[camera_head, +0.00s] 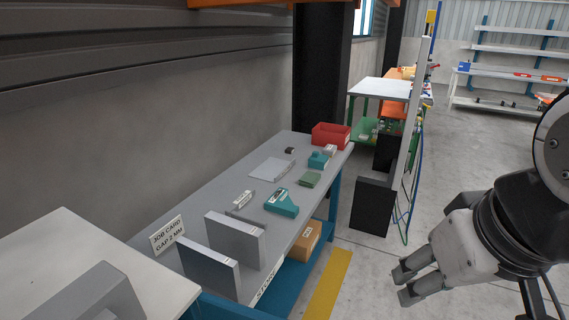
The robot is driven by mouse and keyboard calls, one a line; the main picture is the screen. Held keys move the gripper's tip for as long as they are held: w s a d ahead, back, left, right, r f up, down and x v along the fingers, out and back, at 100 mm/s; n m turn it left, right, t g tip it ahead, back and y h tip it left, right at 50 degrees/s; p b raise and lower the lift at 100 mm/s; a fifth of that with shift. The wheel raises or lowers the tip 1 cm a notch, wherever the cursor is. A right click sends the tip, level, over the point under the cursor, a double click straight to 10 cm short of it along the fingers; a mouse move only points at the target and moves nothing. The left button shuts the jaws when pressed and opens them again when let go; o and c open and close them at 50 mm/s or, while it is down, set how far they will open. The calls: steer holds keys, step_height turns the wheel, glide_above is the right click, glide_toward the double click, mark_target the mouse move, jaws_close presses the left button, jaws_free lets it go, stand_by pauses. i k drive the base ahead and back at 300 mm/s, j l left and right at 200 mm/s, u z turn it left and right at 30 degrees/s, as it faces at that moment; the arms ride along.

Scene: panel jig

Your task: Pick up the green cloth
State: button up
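A small folded green cloth (310,179) lies on the grey workbench (246,181), near its right-hand long edge. It is flat and nothing covers it. My gripper (406,284) is at the lower right, out over the floor and well apart from the bench and the cloth. Its two fingers point left with a gap between them, and nothing shows between them.
A teal tool (281,203) and a teal block (318,159) lie near the cloth. A red bin (331,135) stands at the far end. Two grey upright panels (236,236) stand at the near end. A black box (373,206) and post stand right of the bench.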

mark_target(309, 180)
steer(key=l, duration=0.5)
steer(key=i+l, duration=0.15)
steer(key=l, duration=0.15)
steer(key=i+l, duration=0.1)
steer(key=l, duration=0.25)
steer(key=i+l+u, duration=0.1)
steer(key=l, duration=0.2)
steer(key=i+l, duration=0.15)
steer(key=l, duration=0.2)
steer(key=i+l, duration=0.15)
steer(key=i, duration=0.35)
steer(key=i+l+u, duration=0.15)
steer(key=i, duration=0.3)
steer(key=i+j, duration=0.25)
steer(key=i, duration=0.2)
